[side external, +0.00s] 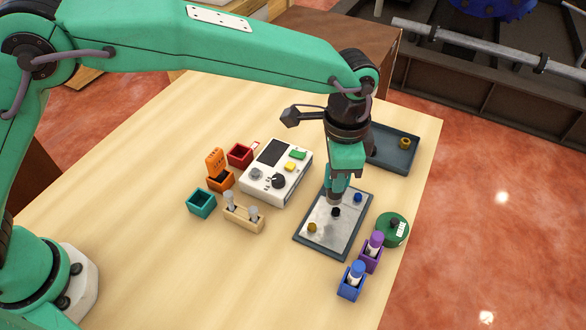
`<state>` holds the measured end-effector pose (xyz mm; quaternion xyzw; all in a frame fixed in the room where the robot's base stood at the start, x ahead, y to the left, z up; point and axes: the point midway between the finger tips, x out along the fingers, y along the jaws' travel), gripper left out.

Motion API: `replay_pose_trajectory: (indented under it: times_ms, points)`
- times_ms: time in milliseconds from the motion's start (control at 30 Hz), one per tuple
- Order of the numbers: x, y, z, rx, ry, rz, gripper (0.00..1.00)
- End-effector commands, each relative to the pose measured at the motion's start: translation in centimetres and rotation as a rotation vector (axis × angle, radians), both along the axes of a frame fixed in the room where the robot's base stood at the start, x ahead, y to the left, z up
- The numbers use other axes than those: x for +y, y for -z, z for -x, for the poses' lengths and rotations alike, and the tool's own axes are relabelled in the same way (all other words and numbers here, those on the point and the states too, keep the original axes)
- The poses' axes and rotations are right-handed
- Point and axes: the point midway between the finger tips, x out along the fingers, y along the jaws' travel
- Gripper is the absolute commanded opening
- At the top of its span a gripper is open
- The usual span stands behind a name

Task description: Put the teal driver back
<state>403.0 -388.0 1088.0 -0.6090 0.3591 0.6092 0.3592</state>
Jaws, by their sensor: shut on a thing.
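My gripper (337,185) points down over the grey metal plate (319,238) with a dark rim. It is shut on what looks like the teal driver (333,199); only a short grey lower part shows below the fingers, and its teal part is hard to tell from my green gripper. The driver's lower end is just above or touching a small black knob (336,212) on the plate; I cannot tell which. An open teal box (201,204) stands empty at the left of the table.
Left of the plate are a white device (264,196), a red box (240,155), an orange box (221,182) and a wooden holder (243,220). Right are a green round container (397,231), a purple box (370,257) and a blue box (351,287). A dark tray (388,155) lies behind.

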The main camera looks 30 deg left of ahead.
Motion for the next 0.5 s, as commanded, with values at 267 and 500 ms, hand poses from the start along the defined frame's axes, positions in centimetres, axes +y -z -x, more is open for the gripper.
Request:
replay_pose_trajectory:
  times_ms: [267,500]
  points:
    - [2.4,-2.2,2.6,-0.002,0.018,0.002,0.0]
    - [5.4,-3.8,5.8,-0.002,0.038,0.002,0.0]
